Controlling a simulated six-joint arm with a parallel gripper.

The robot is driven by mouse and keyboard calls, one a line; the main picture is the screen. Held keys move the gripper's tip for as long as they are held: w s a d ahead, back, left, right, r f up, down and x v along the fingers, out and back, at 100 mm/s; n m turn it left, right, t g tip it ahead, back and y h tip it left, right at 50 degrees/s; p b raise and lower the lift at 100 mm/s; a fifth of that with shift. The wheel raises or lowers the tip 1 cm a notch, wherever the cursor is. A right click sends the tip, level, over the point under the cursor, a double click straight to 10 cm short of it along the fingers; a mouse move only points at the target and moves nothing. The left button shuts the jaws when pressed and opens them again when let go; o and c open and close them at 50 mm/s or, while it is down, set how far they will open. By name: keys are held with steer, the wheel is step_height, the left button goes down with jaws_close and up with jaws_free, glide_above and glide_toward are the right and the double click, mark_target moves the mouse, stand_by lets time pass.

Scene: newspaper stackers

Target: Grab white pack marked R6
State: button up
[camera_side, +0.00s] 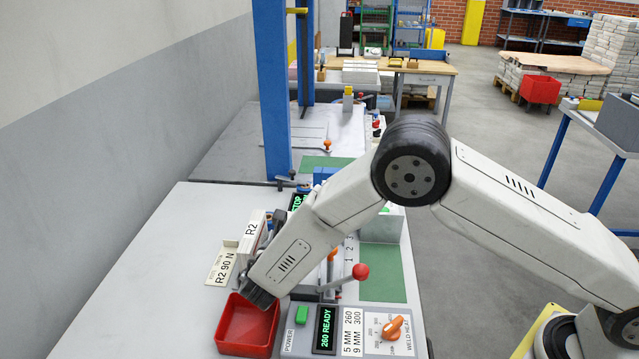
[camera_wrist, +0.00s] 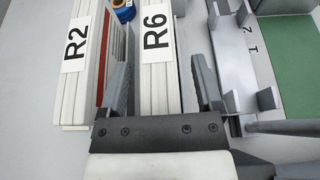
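The white pack marked R6 (camera_wrist: 156,78) stands in the middle of the wrist view, its label on the upper face. My gripper (camera_wrist: 160,66) is open, with one finger on each side of this pack. A gap shows between the pack and the right finger, and a smaller one at the left finger. Another white pack marked R2 (camera_wrist: 82,65) stands just left of the left finger; it also shows in the side view (camera_side: 251,232). In the side view my arm hides the R6 pack and most of the gripper.
A red tray (camera_side: 247,326) lies in front of the packs. A control box with an orange knob (camera_side: 392,327) and a red-topped lever (camera_side: 360,272) stand to the right. A blue roll (camera_wrist: 123,10) and grey metal brackets (camera_wrist: 238,65) lie close to the fingers.

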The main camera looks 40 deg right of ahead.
jaws_close()
steer(key=shift+r, duration=0.1)
steer(key=shift+r, duration=5)
